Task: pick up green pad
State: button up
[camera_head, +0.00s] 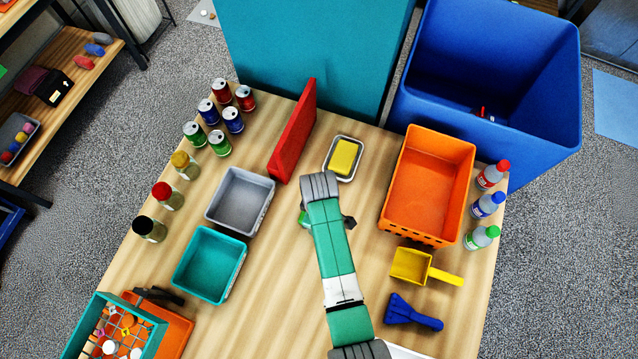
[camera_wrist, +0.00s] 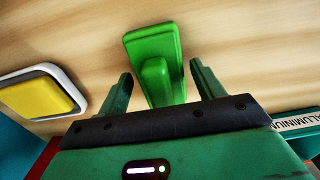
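The green pad (camera_wrist: 158,50) lies on the wooden table in the wrist view, with a raised grip block along its middle. My gripper (camera_wrist: 160,69) is open, with one finger on each side of the pad's near end. The fingers look apart from the pad, and nothing is held. The height of the fingertips above the table cannot be told. In the head view my arm (camera_head: 327,225) covers most of that spot. A small green patch shows at its left, but I cannot tell whether it is pad or finger.
A yellow pad (camera_head: 345,157) sits in a small metal tray (camera_head: 332,172) just beyond my gripper. A red upright panel (camera_head: 295,130) and grey bin (camera_head: 240,200) stand left. An orange crate (camera_head: 396,200), yellow scoop (camera_head: 409,266) and blue scraper (camera_head: 412,314) are right.

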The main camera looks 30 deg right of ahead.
jog(key=c, duration=0.8)
jog(key=shift+r, duration=0.5)
jog(key=r, duration=0.2)
jog(key=s, duration=0.1)
jog(key=shift+a+r+p, duration=0.25)
jog(key=shift+r+p, duration=0.1)
jog(key=shift+r, duration=0.05)
jog(key=s+a, duration=0.2)
jog(key=s, duration=0.2)
jog(key=s+a+r, duration=0.1)
jog(key=s+a, duration=0.1)
jog(key=s, duration=0.3)
jog(key=s+a, duration=0.2)
jog(key=s, duration=0.2)
jog(key=shift+s+a+r+p, duration=0.1)
jog(key=shift+s+r+p, duration=0.05)
jog(key=shift+s+p, duration=0.2)
jog(key=shift+w, duration=0.1)
